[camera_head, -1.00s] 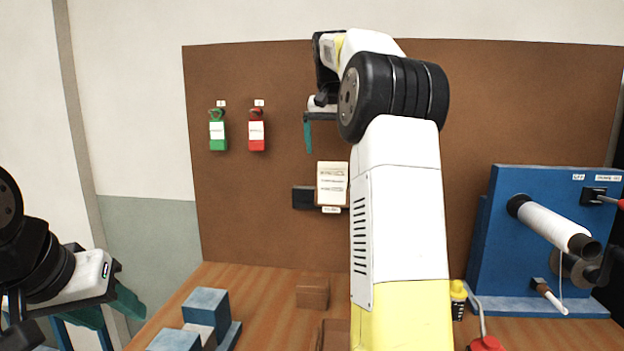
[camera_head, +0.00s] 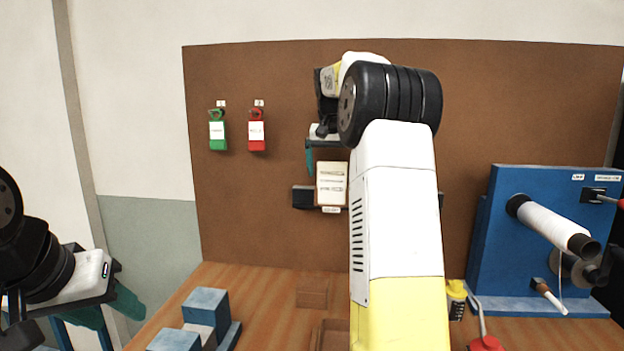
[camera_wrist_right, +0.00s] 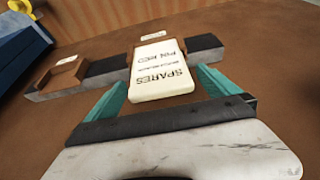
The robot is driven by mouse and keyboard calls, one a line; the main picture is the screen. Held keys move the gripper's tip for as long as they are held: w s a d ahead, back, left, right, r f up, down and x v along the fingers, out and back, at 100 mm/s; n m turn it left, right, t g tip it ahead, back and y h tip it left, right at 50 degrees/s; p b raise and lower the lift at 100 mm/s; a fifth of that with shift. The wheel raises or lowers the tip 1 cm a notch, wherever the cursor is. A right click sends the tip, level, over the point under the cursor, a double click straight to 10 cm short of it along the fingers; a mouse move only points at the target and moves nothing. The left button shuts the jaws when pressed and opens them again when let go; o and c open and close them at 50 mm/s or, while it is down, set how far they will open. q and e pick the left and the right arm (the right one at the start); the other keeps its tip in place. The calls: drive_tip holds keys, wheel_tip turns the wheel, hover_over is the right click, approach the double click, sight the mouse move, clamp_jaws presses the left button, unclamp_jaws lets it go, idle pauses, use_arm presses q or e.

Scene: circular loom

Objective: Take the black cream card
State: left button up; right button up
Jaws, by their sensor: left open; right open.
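A cream card (camera_head: 331,183) with dark lettering stands in a brown holder on a dark rail (camera_head: 303,197) on the brown board. In the head view one right finger shows just above the card's left edge, and my right arm hides the other. My left gripper (camera_head: 122,312) is open and empty at the lower left.
An empty brown holder (camera_wrist_right: 62,77) sits on the rail beside the card. Green (camera_head: 217,131) and red (camera_head: 256,131) tags hang on the board at left. A blue machine with a white roll (camera_head: 545,226) stands at right. Blue blocks (camera_head: 205,303) are on the table.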

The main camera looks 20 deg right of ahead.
drive_tip(key=c, duration=1.6)
drive_tip(key=shift+r, duration=0.6)
drive_tip(key=shift+r, duration=3.2)
